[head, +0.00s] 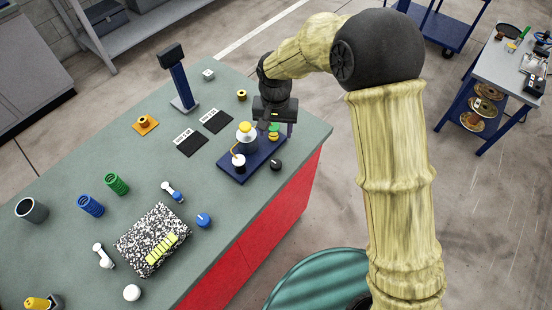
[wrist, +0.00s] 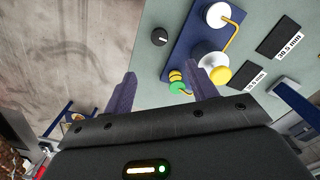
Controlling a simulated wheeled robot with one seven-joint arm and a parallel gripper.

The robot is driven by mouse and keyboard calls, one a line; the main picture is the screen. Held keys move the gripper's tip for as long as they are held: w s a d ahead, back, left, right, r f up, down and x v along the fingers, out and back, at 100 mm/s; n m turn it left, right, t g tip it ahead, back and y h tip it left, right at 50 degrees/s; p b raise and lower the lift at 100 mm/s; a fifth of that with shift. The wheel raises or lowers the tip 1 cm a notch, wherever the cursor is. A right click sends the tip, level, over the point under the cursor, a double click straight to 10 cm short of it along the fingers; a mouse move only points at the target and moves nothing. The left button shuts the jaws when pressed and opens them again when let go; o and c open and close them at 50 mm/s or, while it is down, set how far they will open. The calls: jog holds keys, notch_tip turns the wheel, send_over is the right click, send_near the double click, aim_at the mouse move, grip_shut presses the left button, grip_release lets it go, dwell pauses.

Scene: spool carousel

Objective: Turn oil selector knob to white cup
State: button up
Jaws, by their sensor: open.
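A dark blue base (head: 253,167) on the bench carries a white cup (head: 238,160), a central white part with a yellow top (head: 246,128) and a small green and yellow piece (head: 273,131). An orange tube (wrist: 233,36) runs between the central part and the white cup (wrist: 217,14). A black round knob (head: 276,164) with a small white mark sits beside the base; it also shows in the wrist view (wrist: 159,37). No label shows which part is the selector. My gripper (wrist: 160,85) is open and empty, near the green and yellow piece (wrist: 177,86) and apart from the knob.
Two black label plates (head: 201,131) lie left of the base, and a blue post (head: 181,86) stands behind them. A blue knob (head: 203,220) and a speckled block (head: 152,238) are nearer. The bench's right edge (head: 305,160) is close to the base.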

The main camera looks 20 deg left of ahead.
aim_at(276, 163)
notch_tip(276, 163, down, 17)
jog(key=p, duration=0.5)
jog(key=shift+f+p, duration=0.2)
jog(key=shift+p, duration=0.15)
jog(key=c, duration=1)
